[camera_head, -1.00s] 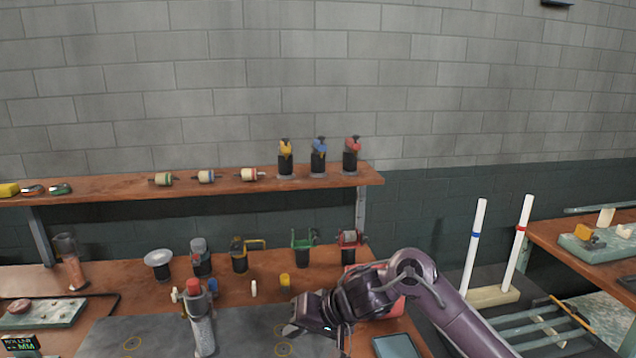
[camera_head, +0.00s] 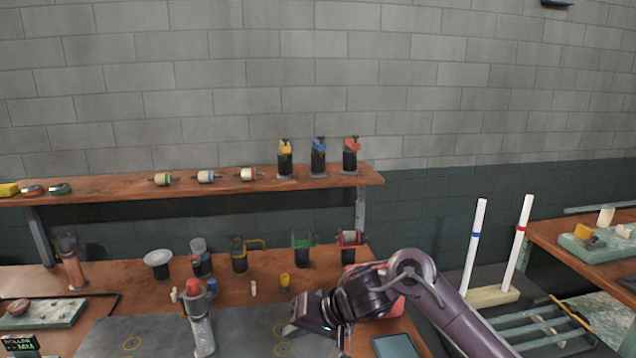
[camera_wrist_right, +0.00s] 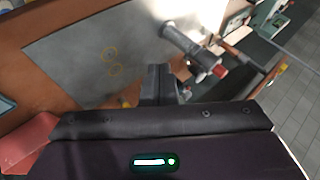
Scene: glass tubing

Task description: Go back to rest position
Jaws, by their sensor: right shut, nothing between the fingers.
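My right gripper (camera_head: 296,328) is above the right part of the grey mat (camera_head: 150,330) on the wooden bench, with its purple arm reaching in from the lower right. In the right wrist view its dark fingers (camera_wrist_right: 160,84) are together with nothing between them. A grey upright device with a red top (camera_head: 200,318) stands on the mat to the left of the gripper. It also shows in the right wrist view (camera_wrist_right: 190,45). My left gripper is not in view.
Several small tools, including a green-framed holder (camera_head: 302,248), line the bench's back under a wooden shelf (camera_head: 110,188). A dark tray (camera_head: 396,346) lies right of the gripper. Two white tubes (camera_head: 475,245) stand in a rack farther right.

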